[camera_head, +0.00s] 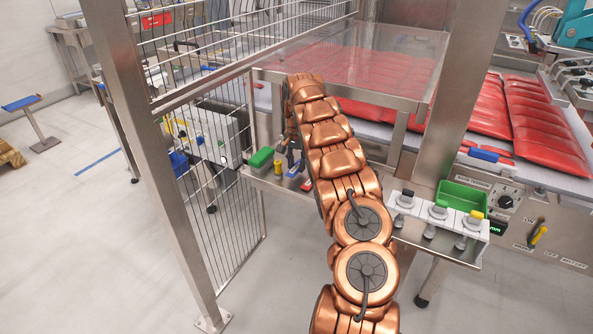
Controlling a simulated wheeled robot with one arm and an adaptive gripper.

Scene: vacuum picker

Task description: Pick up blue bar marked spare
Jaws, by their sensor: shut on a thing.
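My copper arm reaches up from the bottom centre, bends over at the top and hangs down to a steel shelf (262,181). My gripper (291,156) is small and dark here, partly hidden by the arm. It is shut on a small blue bar (295,169) at its fingertips, low over the shelf. Any marking on the bar is too small to read. I cannot tell whether the bar still touches the shelf.
Close by on the shelf are a green block (261,157), a yellow knob (278,165) and a red piece (307,184). A mesh fence (225,200) stands left. Right are a green tray (462,197), white valve blocks (433,215) and a steel post (458,100). Red packs (545,140) lie behind.

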